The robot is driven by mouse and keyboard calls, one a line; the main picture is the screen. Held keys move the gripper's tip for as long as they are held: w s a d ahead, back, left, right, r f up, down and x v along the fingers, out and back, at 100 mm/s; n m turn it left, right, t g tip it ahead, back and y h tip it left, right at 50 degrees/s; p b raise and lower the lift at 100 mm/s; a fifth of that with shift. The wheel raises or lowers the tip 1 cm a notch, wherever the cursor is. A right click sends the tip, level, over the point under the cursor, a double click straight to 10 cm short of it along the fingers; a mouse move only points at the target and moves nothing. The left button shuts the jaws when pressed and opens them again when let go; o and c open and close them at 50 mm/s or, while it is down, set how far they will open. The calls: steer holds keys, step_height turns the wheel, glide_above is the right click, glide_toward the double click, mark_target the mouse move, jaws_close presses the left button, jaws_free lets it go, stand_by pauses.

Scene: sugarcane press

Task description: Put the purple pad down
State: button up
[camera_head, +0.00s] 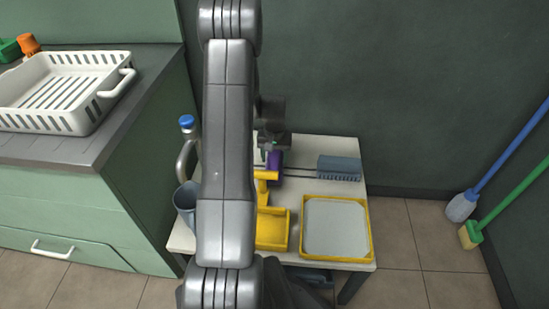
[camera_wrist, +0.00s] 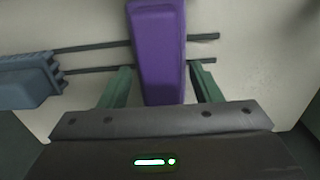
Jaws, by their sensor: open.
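The purple pad (camera_head: 276,164) is on the small white table, behind the yellow tool. In the wrist view the purple pad (camera_wrist: 160,55) is a long block lying across two thin dark rails (camera_wrist: 105,57). My gripper (camera_wrist: 162,84) is open, with one green finger on each side of the pad's near end. A gap shows between each finger and the pad. In the head view my gripper (camera_head: 268,155) is at the pad, and my arm hides part of the area to its left.
A blue-grey brush-like block (camera_head: 339,168) sits on the table (camera_head: 310,149) to the right. A yellow-rimmed tray (camera_head: 366,228) and a yellow tool (camera_head: 272,228) are in front. A blue cup (camera_head: 185,203) stands left. A white rack (camera_head: 60,90) is on the counter.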

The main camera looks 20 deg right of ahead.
mark_target(275, 157)
step_height(275, 157, up, 11)
steer(key=p, duration=0.2)
stand_by(0.3)
step_height(275, 157, down, 13)
steer(key=b, duration=0.3)
steer(key=shift+r, duration=0.2)
steer(key=shift+r+p, duration=0.55)
steer(key=shift+r, duration=1.1)
